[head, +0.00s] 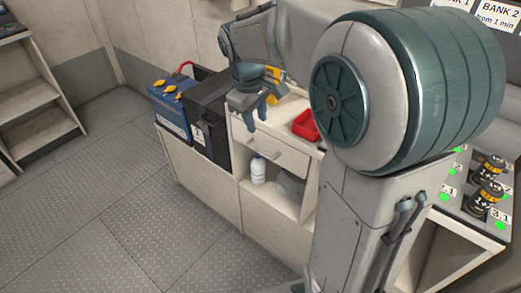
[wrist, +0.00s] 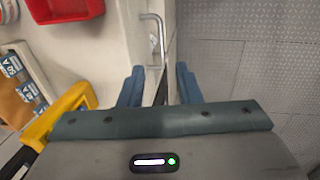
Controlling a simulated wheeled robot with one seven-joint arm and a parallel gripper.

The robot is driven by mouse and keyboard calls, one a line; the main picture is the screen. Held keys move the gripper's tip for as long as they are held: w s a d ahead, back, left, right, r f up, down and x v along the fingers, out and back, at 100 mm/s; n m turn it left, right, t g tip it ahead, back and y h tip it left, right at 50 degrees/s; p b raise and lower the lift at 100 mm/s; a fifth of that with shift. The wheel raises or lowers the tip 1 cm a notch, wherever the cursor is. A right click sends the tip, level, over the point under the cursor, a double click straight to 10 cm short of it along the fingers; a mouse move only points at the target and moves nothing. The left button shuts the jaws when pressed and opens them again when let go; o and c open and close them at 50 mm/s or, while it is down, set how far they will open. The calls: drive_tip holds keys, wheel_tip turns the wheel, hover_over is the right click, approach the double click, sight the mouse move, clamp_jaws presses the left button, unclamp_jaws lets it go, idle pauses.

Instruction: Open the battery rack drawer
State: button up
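The battery rack drawer (head: 285,153) is a pale front in the rack, below the worktop, and looks flush with the cabinet in the head view. Its bar handle (head: 264,155) runs across the front. In the wrist view the metal handle (wrist: 159,38) lies ahead of my gripper (wrist: 160,80), roughly in line with the gap between the fingers. My gripper (head: 257,112) is open, with its fingers pointing down near the drawer's top edge. The fingers do not grip the handle; whether either finger touches it I cannot tell.
A blue battery (head: 172,112) and a black battery (head: 208,115) stand left of the drawer. A white bottle (head: 258,170) stands in the open shelf below. The floor (head: 110,200) in front is clear.

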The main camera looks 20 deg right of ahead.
drive_tip(key=f, duration=0.4)
drive_tip(key=w+d+f+b, duration=0.1)
drive_tip(key=f, duration=0.3)
drive_tip(key=f+b, duration=0.1)
drive_tip(key=f, duration=0.3)
drive_tip(key=shift+w+d+f, duration=0.15)
drive_tip(key=shift+d, duration=0.25)
clamp_jaws()
